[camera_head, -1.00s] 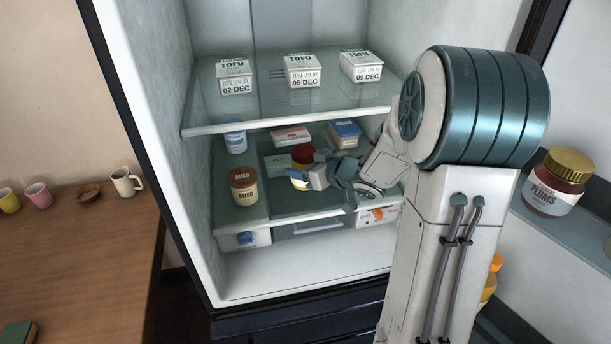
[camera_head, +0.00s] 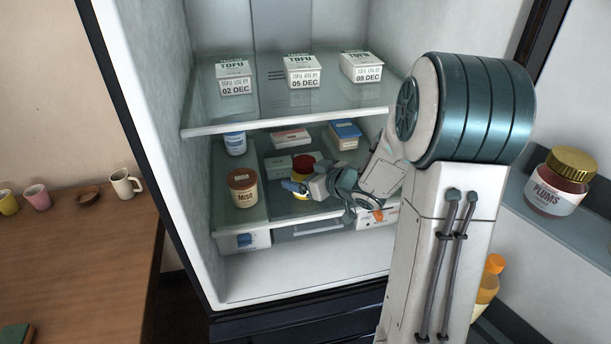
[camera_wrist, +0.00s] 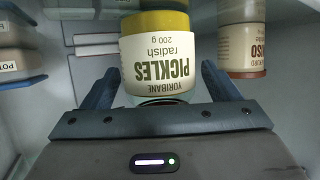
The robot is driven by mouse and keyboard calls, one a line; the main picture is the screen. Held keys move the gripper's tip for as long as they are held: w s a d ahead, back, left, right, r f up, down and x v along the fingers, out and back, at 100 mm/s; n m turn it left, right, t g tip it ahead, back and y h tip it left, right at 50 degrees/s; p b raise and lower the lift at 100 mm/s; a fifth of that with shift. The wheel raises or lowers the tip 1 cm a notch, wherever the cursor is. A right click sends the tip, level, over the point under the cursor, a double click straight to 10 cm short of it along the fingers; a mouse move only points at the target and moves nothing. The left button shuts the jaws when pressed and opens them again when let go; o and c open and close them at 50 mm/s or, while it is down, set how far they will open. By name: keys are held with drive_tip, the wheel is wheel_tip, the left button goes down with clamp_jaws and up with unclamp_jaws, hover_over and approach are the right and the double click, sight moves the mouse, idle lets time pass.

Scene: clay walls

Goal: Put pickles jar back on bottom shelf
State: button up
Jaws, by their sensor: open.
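The pickles jar (camera_head: 301,182) has a dark red lid and a yellow lower part. It is on the fridge's lower glass shelf (camera_head: 262,214), near the middle, partly hidden by my gripper. In the wrist view the pickles jar (camera_wrist: 160,55) appears upside down, with its cream "PICKLES radish 200 g" label facing me. My gripper (camera_wrist: 160,85) is open, with one finger on each side of the jar and gaps visible at both sides. In the head view my gripper (camera_head: 294,188) reaches in from the right, low over the shelf.
A miso jar (camera_head: 243,189) stands left of the pickles jar. A blue-lidded tub (camera_head: 235,143) and several boxes, including a blue-topped one (camera_head: 344,134), sit behind. The upper glass shelf (camera_head: 270,117) with tofu packs hangs above. A plums jar (camera_head: 559,184) stands on the door.

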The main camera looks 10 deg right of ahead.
drive_tip(key=s+d+r+m+g+h+p, duration=0.1)
drive_tip(key=s+d+r+m+h+p, duration=0.1)
drive_tip(key=s+d+r+m+h, duration=0.55)
drive_tip(key=s+a+g, duration=0.3)
drive_tip(key=s+a, duration=0.1)
drive_tip(key=s, duration=0.6)
drive_tip(key=s+a+f+g, duration=0.1)
drive_tip(key=s+a+g, duration=0.2)
drive_tip(key=s, duration=0.7)
drive_tip(key=shift+a+n+g, duration=0.4)
drive_tip(key=shift+n+g, duration=0.05)
drive_tip(key=shift+g, duration=0.35)
drive_tip(key=shift+w+y, duration=0.1)
drive_tip(key=shift+y, duration=0.15)
